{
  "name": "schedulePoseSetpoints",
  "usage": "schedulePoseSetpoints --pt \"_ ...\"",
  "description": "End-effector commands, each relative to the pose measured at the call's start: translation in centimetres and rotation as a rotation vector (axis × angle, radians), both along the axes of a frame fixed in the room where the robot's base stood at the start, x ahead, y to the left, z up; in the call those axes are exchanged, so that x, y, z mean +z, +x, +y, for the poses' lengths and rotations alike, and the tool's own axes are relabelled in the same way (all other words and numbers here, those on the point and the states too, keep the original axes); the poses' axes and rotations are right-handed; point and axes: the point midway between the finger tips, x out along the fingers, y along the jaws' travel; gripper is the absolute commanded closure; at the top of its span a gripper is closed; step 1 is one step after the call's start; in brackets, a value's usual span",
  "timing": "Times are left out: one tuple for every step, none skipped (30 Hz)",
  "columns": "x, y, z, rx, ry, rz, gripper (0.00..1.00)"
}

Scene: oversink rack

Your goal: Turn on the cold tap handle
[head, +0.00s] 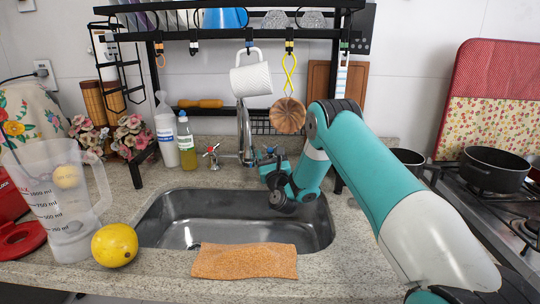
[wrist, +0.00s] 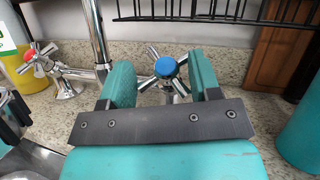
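The cold tap handle is a chrome cross handle with a blue cap (wrist: 166,67), standing on the counter behind the sink. My gripper (wrist: 162,76) is open in the wrist view, with one teal finger on each side of the handle. The blue cap shows between and slightly beyond the fingertips. I cannot tell whether the fingers touch the handle's spokes. In the head view my gripper (head: 270,164) is at the back right of the sink and hides most of the cold handle.
The red-capped handle (wrist: 28,59) and chrome spout (wrist: 97,35) stand left of my gripper. Soap bottles (head: 187,143) are farther left. A rack (head: 225,35) with a hanging mug (head: 251,78) and wooden ladle (head: 288,115) is above. The sink (head: 175,232) is in front.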

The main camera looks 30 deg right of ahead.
Motion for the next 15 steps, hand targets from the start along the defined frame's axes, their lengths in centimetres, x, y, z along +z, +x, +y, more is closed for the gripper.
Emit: schedulePoseSetpoints --pt "-0.03 0.01 -0.02 0.0 -0.001 -0.001 0.67" --pt "-0.09 0.02 -0.03 0.001 -0.002 0.0 0.67" --pt "-0.2 0.06 -0.05 0.004 -0.003 -0.001 0.67" --pt "-0.3 0.09 -0.06 0.006 -0.005 0.0 0.67" --pt "-0.43 0.13 -0.07 0.01 -0.006 0.001 0.67" --pt "-0.5 0.19 -0.09 0.015 -0.01 0.001 0.67" --pt "-0.58 0.22 -0.11 0.02 -0.012 0.002 0.67" --pt "-0.61 0.28 -0.12 0.025 -0.017 0.002 0.67" --pt "-0.61 0.32 -0.16 0.031 -0.021 0.004 0.67" --pt "-0.59 0.35 -0.16 0.036 -0.025 0.006 0.67" --pt "-0.57 0.37 -0.18 0.041 -0.028 0.008 0.67" --pt "-0.5 0.38 -0.21 0.047 -0.032 0.009 0.67" --pt "-0.49 0.38 -0.24 0.052 -0.036 0.011 0.67" --pt "-0.46 0.37 -0.27 0.056 -0.039 0.012 0.66" --pt "-0.47 0.35 -0.27 0.063 -0.043 0.016 0.66"
